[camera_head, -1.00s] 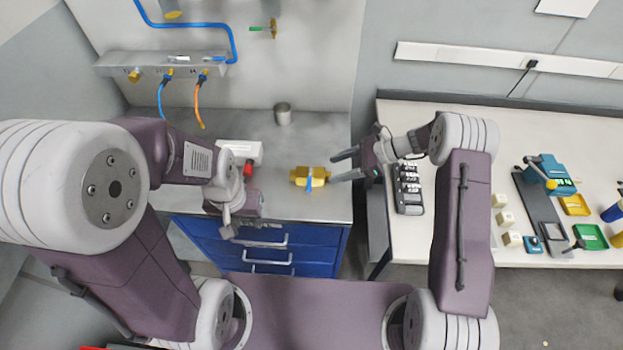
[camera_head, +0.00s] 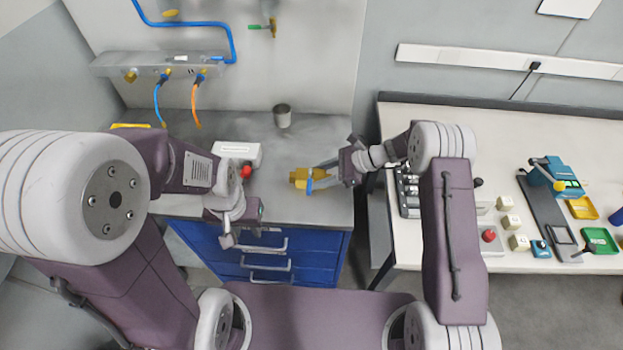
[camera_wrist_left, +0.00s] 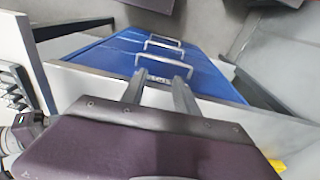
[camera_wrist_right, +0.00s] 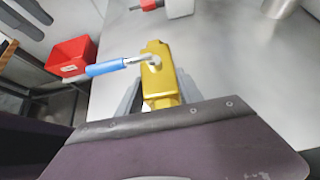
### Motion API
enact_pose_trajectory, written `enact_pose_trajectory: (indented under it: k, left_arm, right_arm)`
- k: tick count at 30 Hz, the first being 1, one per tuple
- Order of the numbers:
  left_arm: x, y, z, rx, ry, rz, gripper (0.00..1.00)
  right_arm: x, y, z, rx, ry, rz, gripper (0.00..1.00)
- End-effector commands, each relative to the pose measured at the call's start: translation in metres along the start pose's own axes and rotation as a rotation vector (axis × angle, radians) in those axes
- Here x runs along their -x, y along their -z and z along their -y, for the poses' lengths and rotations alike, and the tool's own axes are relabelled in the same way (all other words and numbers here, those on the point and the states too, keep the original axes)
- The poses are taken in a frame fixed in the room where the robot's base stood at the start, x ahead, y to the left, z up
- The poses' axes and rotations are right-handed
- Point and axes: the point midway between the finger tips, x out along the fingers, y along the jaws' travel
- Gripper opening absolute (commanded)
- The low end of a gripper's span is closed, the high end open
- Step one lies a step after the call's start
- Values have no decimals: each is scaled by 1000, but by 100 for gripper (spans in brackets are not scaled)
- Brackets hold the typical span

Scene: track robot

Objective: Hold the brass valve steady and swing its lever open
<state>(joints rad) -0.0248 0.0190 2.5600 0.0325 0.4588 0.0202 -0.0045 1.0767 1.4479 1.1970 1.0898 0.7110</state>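The brass valve (camera_head: 299,177) lies on the grey bench top near its front right. Its blue-handled lever (camera_wrist_right: 108,67) sticks out sideways to the left of the valve body (camera_wrist_right: 156,75) in the right wrist view. My right gripper (camera_head: 315,177) reaches in from the right. Its fingers stand open on either side of the valve's near end, and a firm grip is not visible. My left gripper (camera_wrist_left: 158,82) is open and empty, pointing down over the blue drawer front, left of the valve.
A white block with a red knob (camera_head: 245,171) sits left of the valve. A metal cup (camera_head: 282,115) stands behind it. Blue drawers (camera_head: 240,255) are below the bench. A white table (camera_head: 450,225) with several items is on the right.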

Motion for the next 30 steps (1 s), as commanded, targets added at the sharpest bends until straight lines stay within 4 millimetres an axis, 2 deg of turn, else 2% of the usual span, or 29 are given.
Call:
enact_pose_trajectory:
  k: [1,3,5,7,8,11,12,14,16,21,25,30]
  left_arm:
    - [0,0,0,0,0,0,36]
    - [0,0,0,0,0,0,36]
    - [0,0,0,0,0,0,36]
    - [0,0,0,0,0,0,36]
    - [0,0,0,0,0,0,31]
    - [1,7,-2,-14,-1,1,3]
    - [3,15,-5,-30,-2,4,0]
    - [7,34,-13,-67,-5,10,0]
    - [14,62,-26,-129,-8,21,0]
    - [34,127,-71,-306,-12,58,0]
    - [48,160,-105,-422,-11,82,0]
    - [60,179,-135,-518,-10,102,0]
  right_arm:
    - [0,0,0,0,0,0,35]
    - [0,0,0,0,0,0,15]
    - [0,0,0,0,0,0,0]
    - [0,0,0,0,0,0,0]
    - [0,0,0,0,0,0,0]
    - [0,0,0,0,0,0,0]
    - [0,0,0,0,0,0,0]
    - [0,0,0,0,0,0,0]
    - [0,0,0,0,0,0,0]
    - [0,0,0,0,0,0,0]
    - [0,0,0,0,1,0,0]
    - [0,0,0,0,0,0,0]
